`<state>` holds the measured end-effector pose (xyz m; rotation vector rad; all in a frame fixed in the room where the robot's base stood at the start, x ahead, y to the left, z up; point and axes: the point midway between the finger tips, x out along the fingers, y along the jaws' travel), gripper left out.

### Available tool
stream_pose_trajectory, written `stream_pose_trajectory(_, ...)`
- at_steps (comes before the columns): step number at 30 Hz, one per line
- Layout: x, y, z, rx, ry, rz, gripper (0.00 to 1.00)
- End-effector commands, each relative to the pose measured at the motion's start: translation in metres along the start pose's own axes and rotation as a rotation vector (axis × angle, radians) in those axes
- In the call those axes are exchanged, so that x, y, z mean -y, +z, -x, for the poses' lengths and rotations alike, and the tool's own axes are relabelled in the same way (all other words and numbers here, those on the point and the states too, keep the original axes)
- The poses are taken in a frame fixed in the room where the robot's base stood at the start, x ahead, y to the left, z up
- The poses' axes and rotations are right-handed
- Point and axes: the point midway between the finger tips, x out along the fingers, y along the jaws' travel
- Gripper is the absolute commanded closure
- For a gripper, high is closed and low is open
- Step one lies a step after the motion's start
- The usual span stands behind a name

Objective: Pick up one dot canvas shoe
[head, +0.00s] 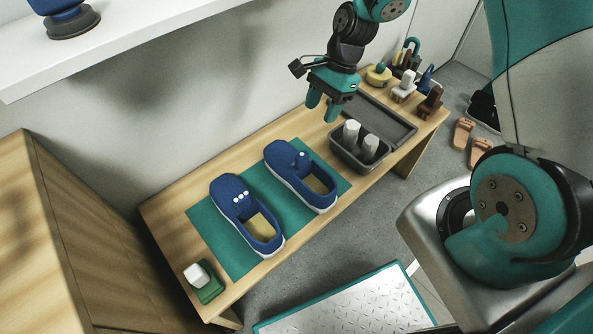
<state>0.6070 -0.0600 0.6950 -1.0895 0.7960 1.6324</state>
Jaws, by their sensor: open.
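Two blue canvas shoes with white soles stand side by side on a teal mat (208,222) on the wooden bench. The left shoe (228,190) has three white dots. The right shoe (280,153) has a small blue knob-like piece at its opening with a small pale spot by it; I cannot tell clearly whether this is its one dot. My gripper (322,104), with teal fingers, is open and empty. It hangs above the back of the bench, above and right of the right shoe, apart from both shoes.
A grey open case (345,157) with two pale cylinders stands right of the mat. Brushes and a yellow-lidded pot (379,74) stand at the far right end. A green block with a white top (209,293) is at the near left. A white shelf (120,45) overhangs left; sandals (463,134) lie on the floor.

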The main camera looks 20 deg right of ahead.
Motion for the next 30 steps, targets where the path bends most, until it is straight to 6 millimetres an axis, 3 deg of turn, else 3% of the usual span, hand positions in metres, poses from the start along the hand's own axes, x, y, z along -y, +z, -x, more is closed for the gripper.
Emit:
stream_pose_trajectory(3,-0.001,0.000,-0.033,0.001,0.005,0.002,0.49)
stream_pose_trajectory(9,-0.001,0.000,-0.072,0.001,0.004,0.003,0.49)
stream_pose_trajectory(17,-0.001,0.002,-0.092,0.000,0.001,0.005,0.49)
stream_pose_trajectory(25,-0.005,0.009,-0.131,0.001,0.003,0.004,0.49)
stream_pose_trajectory(30,-0.004,0.009,-0.139,0.000,0.000,0.004,0.49)
